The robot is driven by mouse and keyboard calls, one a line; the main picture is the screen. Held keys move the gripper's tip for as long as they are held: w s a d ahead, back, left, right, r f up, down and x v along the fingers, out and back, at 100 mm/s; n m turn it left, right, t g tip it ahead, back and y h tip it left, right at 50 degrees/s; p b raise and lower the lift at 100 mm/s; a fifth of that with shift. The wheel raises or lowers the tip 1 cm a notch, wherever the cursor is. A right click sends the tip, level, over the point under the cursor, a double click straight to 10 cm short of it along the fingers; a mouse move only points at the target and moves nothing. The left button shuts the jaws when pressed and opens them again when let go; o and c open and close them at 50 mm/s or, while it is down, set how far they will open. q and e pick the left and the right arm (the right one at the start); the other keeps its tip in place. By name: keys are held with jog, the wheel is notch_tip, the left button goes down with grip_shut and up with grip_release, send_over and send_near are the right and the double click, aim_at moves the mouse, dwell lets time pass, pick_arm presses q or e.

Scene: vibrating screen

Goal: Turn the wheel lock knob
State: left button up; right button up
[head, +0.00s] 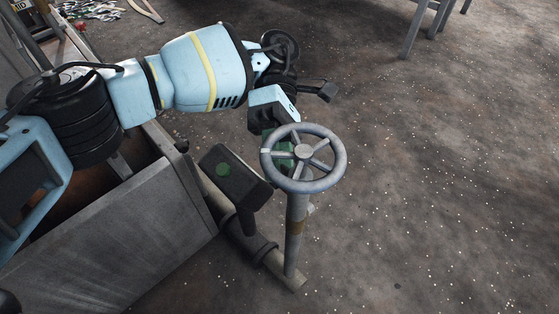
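The hand wheel (336,175) is a grey spoked ring with a pale hub, set on top of an upright grey pipe (295,235) in the middle of the head view. My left arm comes in from the left, and my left gripper (270,118) is at the wheel's far left edge, overlapping it in the picture. The fingertips are partly hidden behind the rim, so I cannot tell whether they touch the wheel or are open or shut. My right gripper is not in view.
A grey metal trough (130,240) fills the lower left. Metal legs (414,30) stand at the top right. The speckled floor on the right is clear.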

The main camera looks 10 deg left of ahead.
pick_arm(q)
jog(key=shift+o, duration=1.2)
